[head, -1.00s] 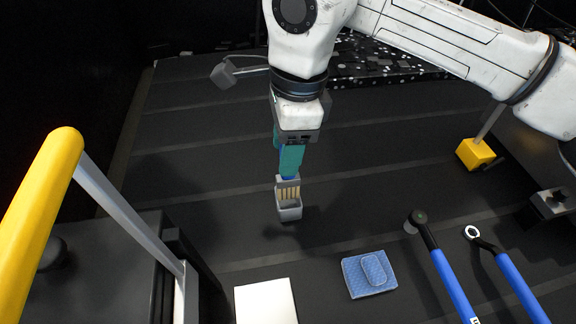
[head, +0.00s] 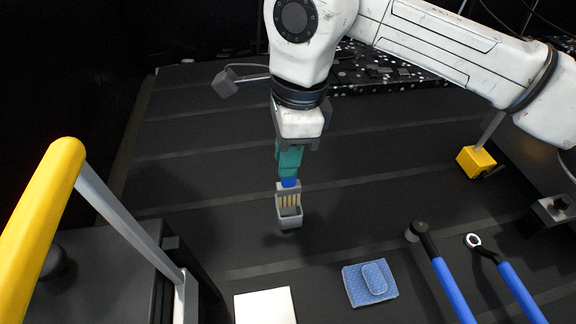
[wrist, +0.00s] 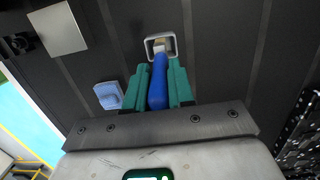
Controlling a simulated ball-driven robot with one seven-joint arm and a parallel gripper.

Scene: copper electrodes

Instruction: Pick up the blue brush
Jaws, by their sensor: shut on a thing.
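The blue brush hangs upright, bristles down, in my gripper (head: 289,172). A bit of its blue handle (head: 290,182) shows below the teal fingers in the head view, with tan bristles under it. The bristles are at a small grey open holder (head: 290,220) and look inside its opening. In the wrist view the blue handle (wrist: 158,85) lies between the two teal fingers of my gripper (wrist: 160,82), which press on it from both sides. The holder (wrist: 150,44) shows beyond the brush's tip. The upper handle is hidden by the fingers in the head view.
A blue sponge (head: 369,282) and a white box (head: 265,305) are nearer on the dark surface. Two blue-handled tools (head: 445,272) (head: 515,285) lie at the right, with a yellow block (head: 476,160) behind. A yellow rail (head: 40,225) stands at the left. The surface around the holder is clear.

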